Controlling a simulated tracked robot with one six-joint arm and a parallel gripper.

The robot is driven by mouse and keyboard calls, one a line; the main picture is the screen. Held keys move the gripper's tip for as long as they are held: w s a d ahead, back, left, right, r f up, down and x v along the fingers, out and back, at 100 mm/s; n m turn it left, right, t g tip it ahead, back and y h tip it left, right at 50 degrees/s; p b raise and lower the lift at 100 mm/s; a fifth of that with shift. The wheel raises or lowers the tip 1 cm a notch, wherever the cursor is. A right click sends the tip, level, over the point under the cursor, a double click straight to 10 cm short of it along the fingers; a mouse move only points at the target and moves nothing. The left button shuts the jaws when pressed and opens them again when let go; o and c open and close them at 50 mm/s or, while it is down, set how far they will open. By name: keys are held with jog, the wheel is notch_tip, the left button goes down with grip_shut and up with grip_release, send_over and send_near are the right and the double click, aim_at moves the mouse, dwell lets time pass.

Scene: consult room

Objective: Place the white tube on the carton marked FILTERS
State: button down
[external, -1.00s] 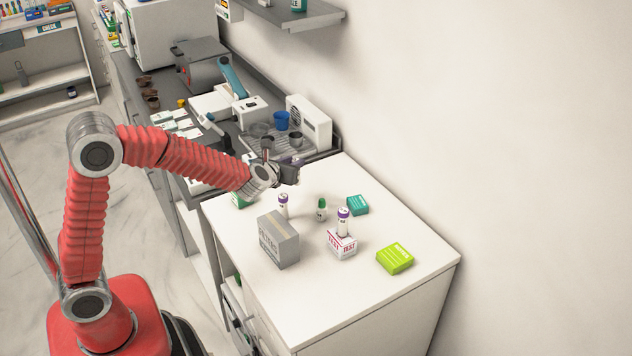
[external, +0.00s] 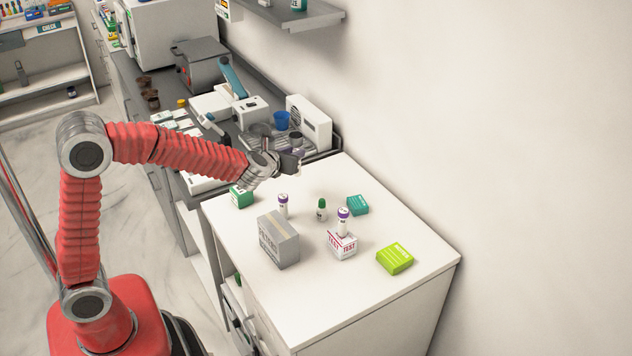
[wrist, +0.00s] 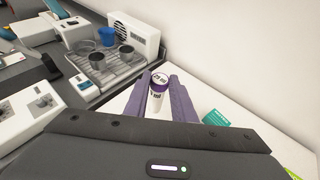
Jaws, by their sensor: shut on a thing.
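My gripper (external: 292,163) is above the far left part of the white counter. In the wrist view its purple fingers (wrist: 160,98) are shut on a white tube (wrist: 157,102) with a purple band and a white, marked top. The tube is held clear of the counter. A grey carton (external: 279,246) stands on the counter, nearer the camera than my gripper; it has side lettering too small to read surely, so I cannot confirm FILTERS. Its top looks bare.
A purple-capped tube (external: 283,207) and a green-capped bottle (external: 321,211) stand behind the grey carton. Another purple-capped tube (external: 343,224) stands on the TEST box (external: 342,248). Green (external: 242,197), teal (external: 357,205) and lime (external: 395,259) boxes lie around. The front counter is clear.

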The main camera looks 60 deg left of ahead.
jog(key=s+d+r+m+t+h, duration=0.1)
jog(key=s+d+r, duration=0.1)
jog(key=d+r, duration=0.45)
jog(key=s+d+r+m+t+h, duration=0.1)
jog(key=s+d+r, duration=0.15)
jog(key=d, duration=0.75)
jog(key=w+d+r+v, duration=0.1)
jog(key=v, duration=0.8)
jog(key=s+a+f+n+g+y, duration=0.1)
jog(key=s+a, duration=0.2)
jog(key=s, duration=0.2)
jog(key=shift+a+f+n+g+y, duration=0.2)
jog(key=shift+f+n+g+y, duration=0.1)
jog(key=shift+f, duration=0.1)
jog(key=shift+f, duration=0.15)
notch_tip(320, 180, down, 6)
jog(key=shift+f, duration=0.1)
jog(key=shift+f, duration=1.8)
